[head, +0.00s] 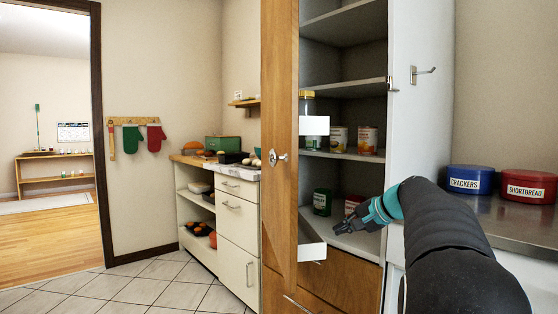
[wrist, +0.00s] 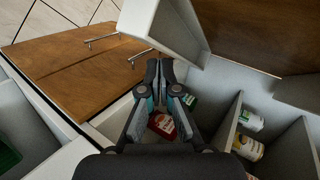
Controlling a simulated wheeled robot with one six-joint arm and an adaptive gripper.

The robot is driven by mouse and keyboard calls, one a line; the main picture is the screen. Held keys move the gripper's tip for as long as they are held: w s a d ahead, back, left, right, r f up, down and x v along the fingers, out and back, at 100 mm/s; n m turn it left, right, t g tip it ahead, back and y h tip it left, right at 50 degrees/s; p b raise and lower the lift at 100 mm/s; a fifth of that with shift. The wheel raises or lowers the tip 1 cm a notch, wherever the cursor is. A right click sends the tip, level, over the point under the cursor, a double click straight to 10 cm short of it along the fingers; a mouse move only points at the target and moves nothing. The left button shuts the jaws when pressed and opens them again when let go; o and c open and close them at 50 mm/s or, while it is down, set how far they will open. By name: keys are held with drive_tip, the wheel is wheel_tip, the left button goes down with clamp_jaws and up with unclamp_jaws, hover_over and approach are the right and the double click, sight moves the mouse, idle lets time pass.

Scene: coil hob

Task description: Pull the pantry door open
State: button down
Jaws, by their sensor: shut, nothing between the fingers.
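The wooden pantry door (head: 279,80) stands open at the left of the pantry cabinet, with a round metal knob (head: 273,157) on its outer face. White bins (head: 312,245) sit on its inner side. The wrist view shows the door's brown inner face (wrist: 240,32) and a white bin (wrist: 168,25). My gripper (head: 338,230) is shut and empty, at the pantry opening over the lower shelf. Its tips (wrist: 159,66) point towards the door's lower bin; I cannot tell whether they touch it.
Shelves hold cans (head: 368,140), a green tin (head: 322,202) and a red container (wrist: 161,125). Wooden drawers (wrist: 75,75) with bar handles lie below. A blue crackers tin (head: 471,180) and a red shortbread tin (head: 528,186) stand on the right counter. Tiled floor (head: 165,270) is clear at the left.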

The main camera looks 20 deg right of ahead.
wheel_tip(320, 180, up, 20)
drive_tip(key=w+n+t+y, duration=0.1)
drive_tip(key=w+t+y, duration=0.1)
drive_tip(key=t+y, duration=0.3)
drive_tip(key=w+a, duration=0.8)
drive_tip(key=a, duration=0.1)
drive_tip(key=shift+w+f+g+y+p, duration=0.15)
drive_tip(key=shift+w+g+y+p, duration=0.15)
drive_tip(key=shift+y, duration=0.1)
